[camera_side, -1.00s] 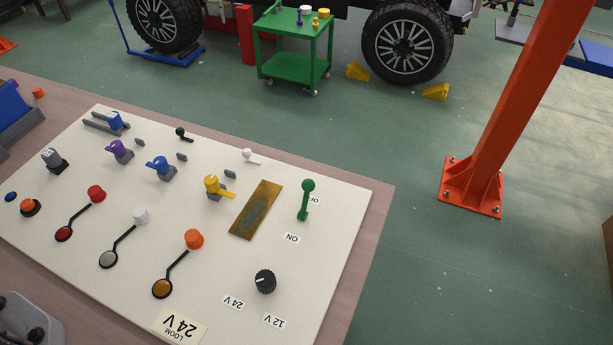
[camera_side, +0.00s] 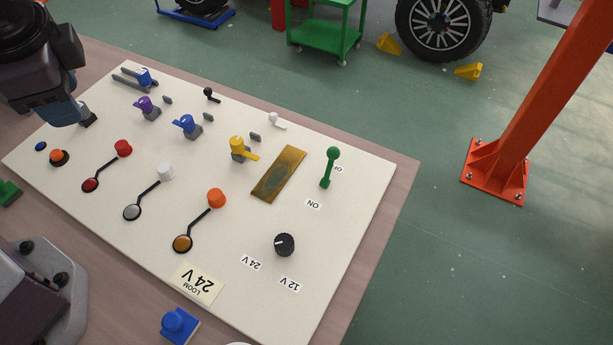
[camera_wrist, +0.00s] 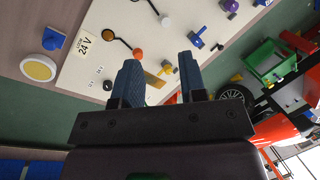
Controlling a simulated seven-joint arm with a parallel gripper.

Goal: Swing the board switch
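The board switch, a green lever (camera_side: 330,167) with a round knob, stands near the right edge of the white board (camera_side: 330,225) in the side view. Its knob end lies toward the OFF label (camera_side: 338,169); the ON label (camera_side: 313,204) is below it. My gripper (camera_side: 62,118) is at the far left of the board, well away from the switch. In the wrist view my gripper (camera_wrist: 158,60) has its two blue fingers apart, with nothing seen held between them.
A brass plate (camera_side: 279,174), a yellow-handled switch (camera_side: 241,149) and a black dial (camera_side: 284,244) are near the lever. Several other coloured switches and knobs cover the board. A blue button block (camera_side: 179,325) sits before it. An orange post (camera_side: 545,80) stands to the right.

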